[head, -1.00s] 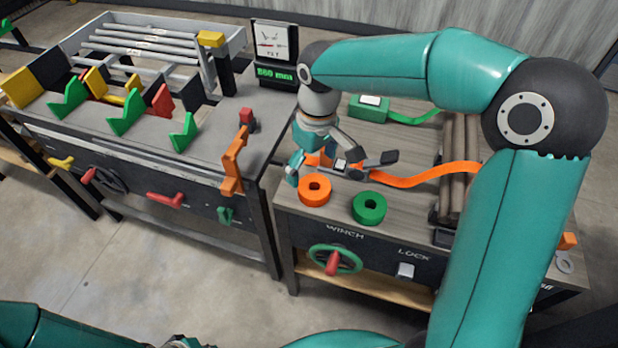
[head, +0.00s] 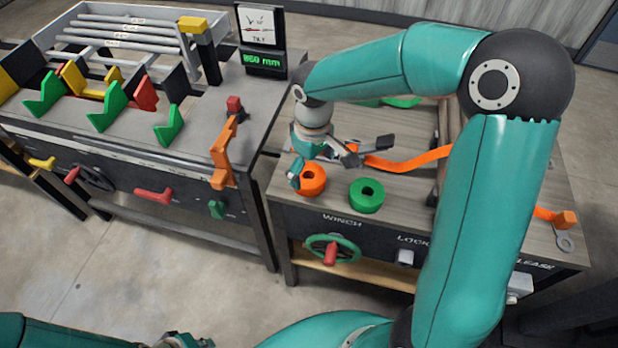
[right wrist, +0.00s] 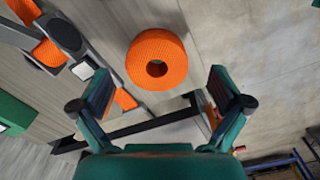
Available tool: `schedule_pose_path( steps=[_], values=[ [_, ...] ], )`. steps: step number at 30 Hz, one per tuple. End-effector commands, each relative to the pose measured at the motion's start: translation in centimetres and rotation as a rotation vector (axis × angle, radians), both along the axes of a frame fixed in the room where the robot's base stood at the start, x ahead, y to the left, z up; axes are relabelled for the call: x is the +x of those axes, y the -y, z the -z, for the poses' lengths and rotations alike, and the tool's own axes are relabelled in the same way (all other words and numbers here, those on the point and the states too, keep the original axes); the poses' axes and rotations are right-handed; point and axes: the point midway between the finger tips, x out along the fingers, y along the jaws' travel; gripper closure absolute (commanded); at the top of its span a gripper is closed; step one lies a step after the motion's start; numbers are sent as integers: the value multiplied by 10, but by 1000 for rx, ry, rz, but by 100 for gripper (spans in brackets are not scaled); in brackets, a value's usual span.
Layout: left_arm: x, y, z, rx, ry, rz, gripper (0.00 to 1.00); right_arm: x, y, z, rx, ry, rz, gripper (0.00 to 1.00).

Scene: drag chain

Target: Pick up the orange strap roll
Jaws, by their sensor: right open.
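The orange strap roll (head: 315,187) is a thick ring with a hole. It lies on the winch bench near its front left corner, left of a green roll (head: 367,187). My right gripper (head: 338,162) is open and empty above the bench by the orange roll; one finger overlaps the roll's left edge in the head view. In the right wrist view the orange roll (right wrist: 157,48) sits between and beyond the open fingers of the gripper (right wrist: 161,80), with no contact visible. Part of my left gripper (head: 186,341) may show at the bottom edge, too cropped to read.
An orange strap (head: 410,162) runs across the bench behind the rolls. A green winch wheel (head: 333,250) with a red handle is on the bench front. An orange upright lever (head: 223,155) stands on the left machine, across a gap. A display (head: 264,62) stands behind.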

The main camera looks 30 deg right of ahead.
Motion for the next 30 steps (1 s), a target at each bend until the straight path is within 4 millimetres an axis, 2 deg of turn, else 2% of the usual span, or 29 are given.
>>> schedule_pose_path(
  steps=[10, 14, 20, 30],
  values=[
    [0, 0, -2, 0, 0, 0, 100, 5, 4, 43, 1, -5, 2, 0],
    [0, 0, -2, 0, 0, 0, 100, 6, 4, 50, 0, -2, 1, 0],
    [0, 0, -2, 0, 0, 0, 100, 6, 4, 51, 1, -1, 1, 0],
    [0, 0, -2, 0, 0, 0, 100, 6, 4, 50, 1, -1, 2, 55]
  ],
)
